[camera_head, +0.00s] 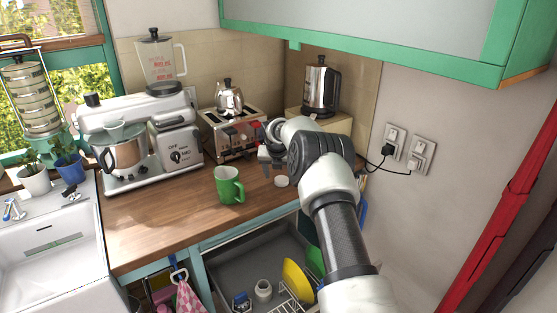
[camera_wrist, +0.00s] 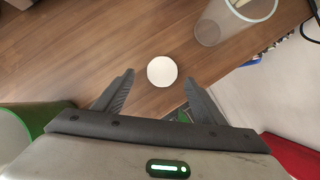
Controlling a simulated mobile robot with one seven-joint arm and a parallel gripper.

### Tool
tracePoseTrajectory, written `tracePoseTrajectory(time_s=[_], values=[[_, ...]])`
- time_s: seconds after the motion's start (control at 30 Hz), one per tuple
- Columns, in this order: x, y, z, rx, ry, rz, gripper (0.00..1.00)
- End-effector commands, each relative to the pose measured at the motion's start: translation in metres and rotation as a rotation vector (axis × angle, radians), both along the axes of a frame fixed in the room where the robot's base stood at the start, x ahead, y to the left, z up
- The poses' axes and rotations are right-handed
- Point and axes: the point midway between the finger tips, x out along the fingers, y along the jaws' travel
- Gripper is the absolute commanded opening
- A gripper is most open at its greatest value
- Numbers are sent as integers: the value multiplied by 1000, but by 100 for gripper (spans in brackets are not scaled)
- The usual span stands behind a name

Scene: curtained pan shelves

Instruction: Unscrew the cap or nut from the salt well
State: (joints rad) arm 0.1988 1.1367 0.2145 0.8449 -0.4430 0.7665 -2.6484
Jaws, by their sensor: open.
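A small round white cap-like disc (camera_head: 281,181) lies flat on the wooden counter near its front edge. It also shows in the wrist view (camera_wrist: 162,71), ahead of and between my fingers. My gripper (camera_head: 267,165) is open and empty above the counter, and its two spread fingers show in the wrist view (camera_wrist: 160,92). It is apart from the disc. A small white jar (camera_head: 263,290) stands in the open drawer below, and its top looks open. I cannot tell for certain which of these is the salt well.
A green mug (camera_head: 228,186) stands left of the disc. A toaster (camera_head: 230,140) and a mixer (camera_head: 150,140) stand behind. In the wrist view a clear container (camera_wrist: 232,22) is at upper right. The open drawer (camera_head: 225,262) holds dishes, including a yellow plate (camera_head: 297,281).

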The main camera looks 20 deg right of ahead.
Motion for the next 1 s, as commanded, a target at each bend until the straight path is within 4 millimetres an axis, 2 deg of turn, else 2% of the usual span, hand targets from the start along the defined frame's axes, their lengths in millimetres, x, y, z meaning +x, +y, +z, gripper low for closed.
tracePoseTrajectory(time_s=[0.3,0.5,0.7,1.0], values=[[-31,13,72,-1,-5,0,65],[-49,20,111,0,-3,-2,65],[-59,25,131,0,-2,-1,65],[-61,26,136,0,0,-1,65]])
